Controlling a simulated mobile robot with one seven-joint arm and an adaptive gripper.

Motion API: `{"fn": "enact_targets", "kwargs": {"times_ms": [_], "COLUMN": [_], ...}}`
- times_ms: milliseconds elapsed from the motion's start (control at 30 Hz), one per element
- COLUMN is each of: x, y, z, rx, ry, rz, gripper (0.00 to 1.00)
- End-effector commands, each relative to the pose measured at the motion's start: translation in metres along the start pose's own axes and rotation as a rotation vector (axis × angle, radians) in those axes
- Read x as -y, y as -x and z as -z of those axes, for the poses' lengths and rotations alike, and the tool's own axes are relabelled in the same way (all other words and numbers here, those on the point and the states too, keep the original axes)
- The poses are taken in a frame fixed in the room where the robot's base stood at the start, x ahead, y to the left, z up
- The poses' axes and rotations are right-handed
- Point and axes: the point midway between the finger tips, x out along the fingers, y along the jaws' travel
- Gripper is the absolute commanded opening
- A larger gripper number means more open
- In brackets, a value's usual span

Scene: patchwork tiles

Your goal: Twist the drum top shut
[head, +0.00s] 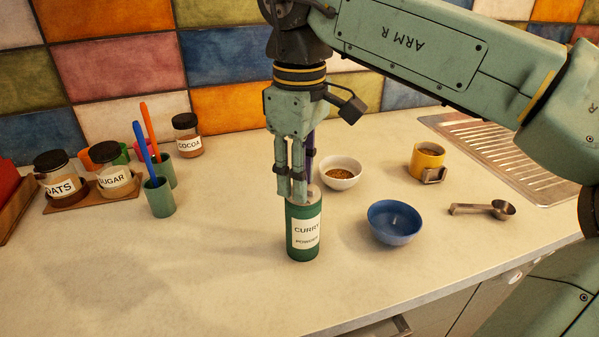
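A white bowl of brown grains (341,173) and a blue bowl (394,223) stand close on the right. Further right are a yellow mug (427,160) and a metal scoop (485,209). Green cups (159,197) and labelled jars stand left. The front-left counter (130,270) is clear.

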Motion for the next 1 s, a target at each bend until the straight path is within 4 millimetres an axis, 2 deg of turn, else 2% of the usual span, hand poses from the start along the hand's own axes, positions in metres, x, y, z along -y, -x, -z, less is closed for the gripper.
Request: {"fn": "enact_targets", "kwargs": {"times_ms": [500, 733, 1000], "x": [0.0, 0.0, 0.0], "y": [0.044, 0.057, 0.058], "z": [0.0, 0.0, 0.0], "rx": [-0.001, -0.001, 0.0], "ry": [0.0, 0.0, 0.0], "rz": [0.0, 0.0, 0.0], "gripper": [0.28, 0.28, 0.28]}}
